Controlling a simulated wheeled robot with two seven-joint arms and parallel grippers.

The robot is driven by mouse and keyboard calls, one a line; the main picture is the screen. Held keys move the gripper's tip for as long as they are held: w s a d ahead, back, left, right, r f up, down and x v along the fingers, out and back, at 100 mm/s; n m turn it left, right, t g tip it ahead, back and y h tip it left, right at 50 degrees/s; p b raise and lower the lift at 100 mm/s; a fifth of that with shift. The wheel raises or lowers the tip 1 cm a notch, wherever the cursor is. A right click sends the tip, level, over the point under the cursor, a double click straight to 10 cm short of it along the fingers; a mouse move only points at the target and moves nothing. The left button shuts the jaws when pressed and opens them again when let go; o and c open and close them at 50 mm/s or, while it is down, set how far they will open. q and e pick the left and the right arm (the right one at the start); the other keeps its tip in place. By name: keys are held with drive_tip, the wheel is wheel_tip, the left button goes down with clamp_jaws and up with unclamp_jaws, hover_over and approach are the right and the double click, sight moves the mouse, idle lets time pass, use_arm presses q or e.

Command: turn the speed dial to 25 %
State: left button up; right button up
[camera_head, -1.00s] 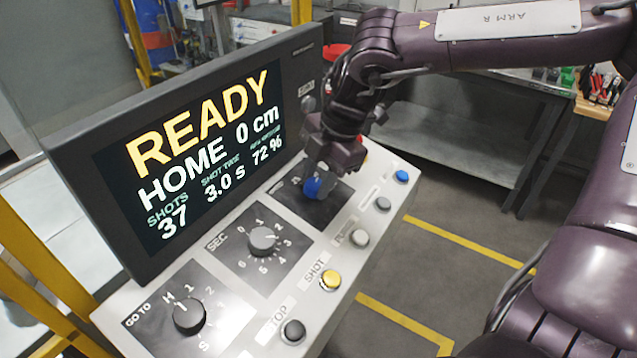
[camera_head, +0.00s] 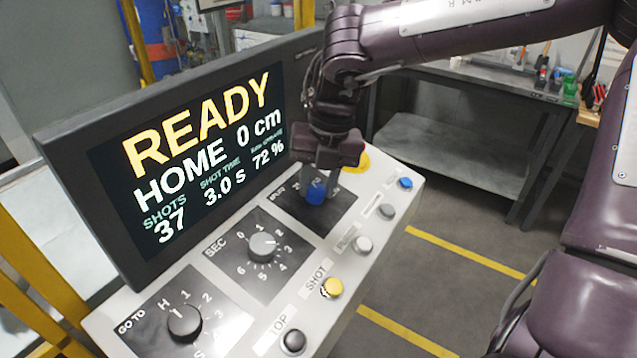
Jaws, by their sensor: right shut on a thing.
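The speed dial is a blue knob (camera_head: 316,193) on a dark square plate (camera_head: 327,222) at the far end of the console. My right gripper (camera_head: 317,182) comes down from above and is shut on the blue knob. The gripper and wrist hide most of the dial's scale and part of its label. The screen (camera_head: 190,160) reads READY, HOME 0 cm, SHOTS 37, shot time 3.0 S and 72 % under a small label that is hard to read. My left gripper is out of view.
A yellow ring (camera_head: 354,162) shows behind my gripper. A grey workbench (camera_head: 470,150) stands behind.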

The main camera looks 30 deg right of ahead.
sight(322, 190)
drive_tip(key=shift+n+h, duration=0.3)
drive_tip(key=shift+n, duration=1.5)
drive_tip(key=o, duration=1)
drive_tip(key=shift+c, duration=0.2)
drive_tip(key=r, duration=0.7)
drive_tip(key=shift+s+d+r, duration=0.25)
drive_tip(key=shift+r, duration=0.15)
